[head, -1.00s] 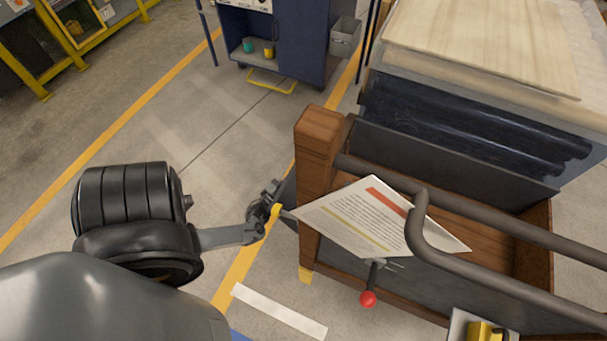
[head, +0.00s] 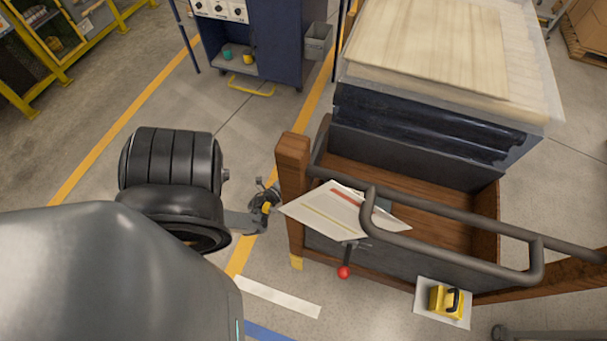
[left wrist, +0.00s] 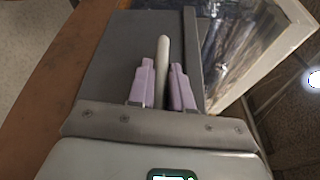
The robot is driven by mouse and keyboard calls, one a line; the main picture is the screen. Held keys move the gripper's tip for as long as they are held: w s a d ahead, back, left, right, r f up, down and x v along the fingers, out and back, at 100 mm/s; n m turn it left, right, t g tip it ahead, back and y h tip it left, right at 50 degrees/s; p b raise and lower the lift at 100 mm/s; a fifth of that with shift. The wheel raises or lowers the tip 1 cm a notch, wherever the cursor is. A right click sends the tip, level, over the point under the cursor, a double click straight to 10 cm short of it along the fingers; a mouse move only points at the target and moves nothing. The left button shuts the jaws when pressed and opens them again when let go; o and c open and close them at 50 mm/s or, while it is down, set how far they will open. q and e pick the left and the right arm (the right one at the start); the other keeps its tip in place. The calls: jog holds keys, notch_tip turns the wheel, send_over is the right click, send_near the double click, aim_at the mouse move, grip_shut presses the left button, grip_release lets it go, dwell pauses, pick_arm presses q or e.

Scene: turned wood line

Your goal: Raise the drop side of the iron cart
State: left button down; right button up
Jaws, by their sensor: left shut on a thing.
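The iron cart (head: 292,165), with wooden corner posts and dark metal sides, stands right of centre in the head view. My left gripper (head: 267,198) is at the outer left side of its near-left post. In the left wrist view my left gripper's lavender fingers (left wrist: 162,85) are shut on a pale upright bar (left wrist: 162,60). The bar stands in front of a flat dark grey panel (left wrist: 115,55), which looks like the drop side. A brown wooden part runs along its left. In the head view that side is mostly hidden behind the post. My right gripper is not in view.
A printed sheet (head: 322,213) lies across the cart's tubular handle area. A red-knobbed lever (head: 344,272) sticks out below it. A dark blue cabinet (head: 270,45) stands beyond.

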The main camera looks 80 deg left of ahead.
pick_arm(q)
jog(key=shift+r, duration=0.1)
jog(key=shift+w, duration=0.1)
dwell(0.3)
jog(key=c, duration=1.1)
grip_release()
jog(key=shift+d, duration=0.1)
jog(key=p+v, duration=0.1)
jog(key=v, duration=0.9)
jog(key=shift+s+d+p, duration=0.25)
jog(key=shift+s+p, duration=0.05)
jog(key=shift+r, duration=0.1)
